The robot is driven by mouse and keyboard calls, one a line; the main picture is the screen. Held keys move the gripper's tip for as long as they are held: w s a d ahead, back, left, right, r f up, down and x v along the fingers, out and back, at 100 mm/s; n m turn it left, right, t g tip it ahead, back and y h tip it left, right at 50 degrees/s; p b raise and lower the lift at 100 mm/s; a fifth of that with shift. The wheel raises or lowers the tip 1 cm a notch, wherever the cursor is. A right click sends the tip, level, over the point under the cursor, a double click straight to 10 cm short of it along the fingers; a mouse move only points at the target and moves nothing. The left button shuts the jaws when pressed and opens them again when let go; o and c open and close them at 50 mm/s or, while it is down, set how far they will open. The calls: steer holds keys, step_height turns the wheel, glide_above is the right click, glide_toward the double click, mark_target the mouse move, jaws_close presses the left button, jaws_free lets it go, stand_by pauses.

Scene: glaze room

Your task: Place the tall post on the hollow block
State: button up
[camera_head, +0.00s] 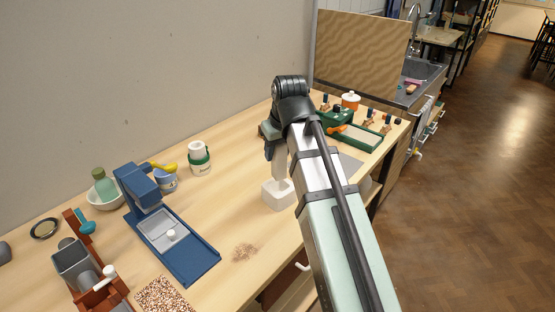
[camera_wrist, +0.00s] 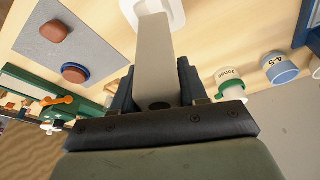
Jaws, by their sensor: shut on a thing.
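The tall post (camera_head: 279,165) is a pale grey bar, upright in the head view. My gripper (camera_head: 276,147) is shut on its upper part. In the wrist view the post (camera_wrist: 153,55) runs away from between the two dark fingers of my gripper (camera_wrist: 155,88). The hollow block (camera_head: 279,199) is white and squarish with rounded corners and stands on the table. The post's lower end is at the block's top opening. Whether it touches or has entered is unclear. In the wrist view the block (camera_wrist: 174,9) shows behind the post's far end, partly hidden and cut by the frame edge.
A blue device (camera_head: 199,258) and a white jar with a green band (camera_head: 200,160) stand left of the block. A green tray device (camera_head: 357,137) is at the right end. A grey mat (camera_wrist: 75,38) bears two reddish-brown pieces. Bare table surrounds the block's front and left.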

mark_target(278, 159)
steer(key=shift+f, duration=1.55)
steer(key=shift+f, duration=0.1)
steer(key=o, duration=1.2)
steer(key=v, duration=1.2)
